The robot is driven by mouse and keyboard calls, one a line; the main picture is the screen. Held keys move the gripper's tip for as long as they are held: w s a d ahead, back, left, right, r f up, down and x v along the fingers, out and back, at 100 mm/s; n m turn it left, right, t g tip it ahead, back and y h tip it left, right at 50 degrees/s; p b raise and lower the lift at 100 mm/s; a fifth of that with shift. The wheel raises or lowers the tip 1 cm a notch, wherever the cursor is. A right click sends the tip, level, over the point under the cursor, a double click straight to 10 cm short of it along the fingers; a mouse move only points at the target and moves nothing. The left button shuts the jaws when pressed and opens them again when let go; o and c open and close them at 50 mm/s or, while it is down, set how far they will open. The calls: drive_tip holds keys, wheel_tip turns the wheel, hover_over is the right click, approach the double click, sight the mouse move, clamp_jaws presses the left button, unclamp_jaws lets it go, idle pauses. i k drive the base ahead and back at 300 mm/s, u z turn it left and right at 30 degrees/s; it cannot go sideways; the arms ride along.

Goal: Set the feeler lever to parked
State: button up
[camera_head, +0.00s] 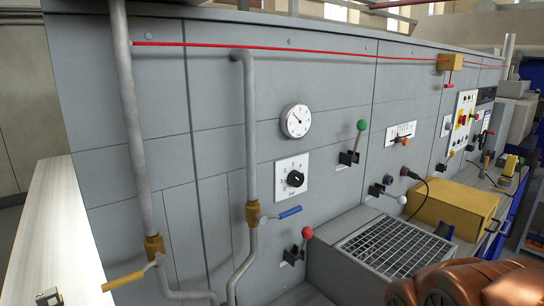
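Three ball-knob levers stand out from the grey machine wall, and I cannot tell which is the feeler lever, as no label is readable. One has a green knob (361,125) and points up from a black bracket, right of the round gauge. One has a red knob (306,233) and tilts up and right from its bracket, low on the wall. One has a white knob (402,200) and points right and slightly down, above the grated box. My gripper is not in view, and nothing is seen touching any lever.
Grey pipes carry a blue-handled valve (289,212) and a yellow-handled valve (122,281) at left. A rotary dial (295,179) and a gauge (296,121) are on the wall. A grated box (395,247) and a yellow case (453,209) stand at right. A red cord (300,50) runs along the top.

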sight(401, 199)
drive_tip(key=u, duration=0.05)
drive_tip(key=k, duration=1.05)
drive_tip(key=z, duration=0.8)
drive_tip(key=i, duration=1.3)
drive_tip(key=u, duration=0.35)
